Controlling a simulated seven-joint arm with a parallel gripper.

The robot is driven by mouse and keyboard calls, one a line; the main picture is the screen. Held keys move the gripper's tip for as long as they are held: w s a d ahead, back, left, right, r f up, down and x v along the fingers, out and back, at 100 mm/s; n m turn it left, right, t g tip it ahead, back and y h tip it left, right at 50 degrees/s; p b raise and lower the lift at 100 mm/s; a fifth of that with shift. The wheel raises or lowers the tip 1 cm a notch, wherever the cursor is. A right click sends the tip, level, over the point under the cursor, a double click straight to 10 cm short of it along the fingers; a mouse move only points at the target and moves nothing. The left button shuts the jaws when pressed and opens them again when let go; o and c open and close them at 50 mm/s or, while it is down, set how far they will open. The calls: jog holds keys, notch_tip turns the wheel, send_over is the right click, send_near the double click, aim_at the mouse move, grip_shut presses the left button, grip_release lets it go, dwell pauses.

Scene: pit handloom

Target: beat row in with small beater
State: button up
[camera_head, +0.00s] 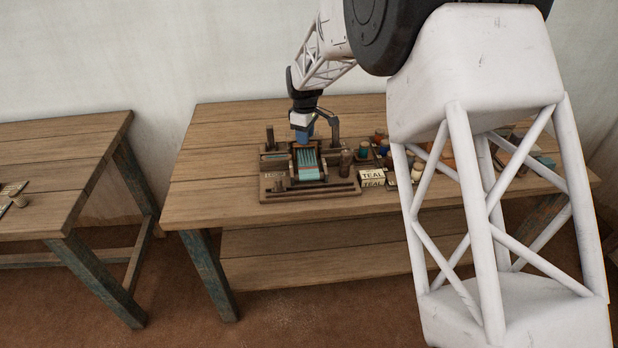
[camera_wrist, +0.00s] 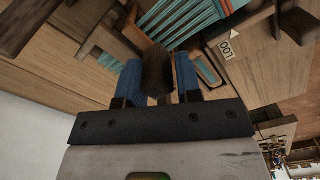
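The small loom (camera_head: 309,187) stands on the wooden table, with teal and pale striped warp (camera_head: 308,164) in its middle. The warp also shows at the top of the wrist view (camera_wrist: 188,18). My gripper (camera_head: 303,136) is over the back of the loom, pointing down, its blue fingers showing. In the wrist view my gripper (camera_wrist: 158,82) has a dark brown wooden block (camera_wrist: 157,70) filling the space between its blue fingers. The block looks like the handle of the small beater; its lower end and any contact with the woven row are hidden.
Upright posts (camera_head: 334,129) stand close beside my gripper. Cards marked TEAL (camera_head: 372,178) and several coloured spools (camera_head: 379,136) are right of the loom. A tag marked 007 (camera_wrist: 229,47) shows in the wrist view. The table (camera_head: 205,175) is clear left of the loom.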

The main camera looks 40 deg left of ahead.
jog(key=o, duration=0.4)
jog(key=shift+s+f, duration=0.1)
jog(key=shift+f, duration=0.15)
jog(key=shift+r, duration=0.1)
jog(key=shift+r, duration=0.15)
jog(key=shift+r, duration=3.2)
